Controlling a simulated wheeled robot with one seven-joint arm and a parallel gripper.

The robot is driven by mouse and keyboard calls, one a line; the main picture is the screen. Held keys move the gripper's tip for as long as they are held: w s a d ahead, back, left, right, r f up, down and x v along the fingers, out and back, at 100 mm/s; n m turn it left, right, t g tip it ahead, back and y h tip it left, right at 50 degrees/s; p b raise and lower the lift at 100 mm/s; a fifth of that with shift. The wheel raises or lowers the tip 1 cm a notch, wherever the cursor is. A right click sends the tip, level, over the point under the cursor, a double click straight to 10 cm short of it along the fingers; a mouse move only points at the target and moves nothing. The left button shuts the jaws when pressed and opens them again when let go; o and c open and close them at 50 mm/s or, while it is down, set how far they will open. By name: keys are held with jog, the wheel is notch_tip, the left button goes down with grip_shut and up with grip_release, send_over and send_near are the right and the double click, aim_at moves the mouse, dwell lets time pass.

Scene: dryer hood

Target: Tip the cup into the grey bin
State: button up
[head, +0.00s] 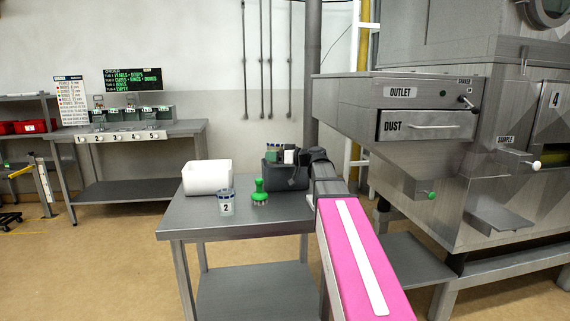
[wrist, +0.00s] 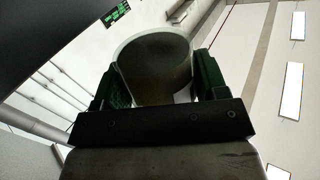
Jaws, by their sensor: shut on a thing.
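My gripper (wrist: 150,88) is shut on a pale cup (wrist: 178,42), its green fingers on either side of the cup. The wrist view looks onto the cup's round end, dark and brownish within the rim; I cannot make out its contents. In the head view my gripper (head: 283,154) is at the dark grey bin (head: 271,180) on the near table, and the held cup (head: 290,156) shows as a small pale patch there. The cup's exact tilt and whether it touches the bin cannot be told. The inside of the bin is hidden.
On the same table (head: 240,228) stand a white bin (head: 207,178), a cup marked 2 (head: 227,204) and a green-handled tool (head: 259,192). A large metal machine (head: 425,125) with a dust drawer is close on the right. A back table (head: 120,134) carries numbered places.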

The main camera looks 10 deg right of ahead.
aim_at(278, 149)
jog(key=shift+w+d+r+m, duration=0.3)
jog(key=shift+w+r+m, duration=0.2)
jog(key=shift+m, duration=0.5)
jog(key=shift+w+d+f+m, duration=0.15)
jog(key=shift+w+f+m, duration=0.15)
jog(key=shift+m, duration=0.2)
jog(key=shift+w+d+f+m, duration=0.1)
jog(key=shift+f+m, duration=0.05)
jog(key=shift+m, duration=0.15)
jog(key=shift+w+d+r+m+g+p, duration=0.3)
jog(key=shift+w+r+m, duration=0.2)
jog(key=shift+m, duration=0.3)
jog(key=shift+w+f+m+p, duration=0.1)
jog(key=shift+f+m+p, duration=0.25)
jog(key=shift+m+p, duration=0.35)
jog(key=shift+r+m, duration=0.45)
jog(key=shift+m, duration=0.45)
dwell(0.6)
jog(key=shift+f+m, duration=0.3)
jog(key=shift+m, duration=0.4)
dwell(0.7)
jog(key=shift+d+r+m+p, duration=0.1)
jog(key=shift+r+m+p, duration=0.3)
jog(key=shift+m, duration=0.5)
dwell(0.5)
jog(key=shift+w+d, duration=0.1)
jog(key=shift+w, duration=0.15)
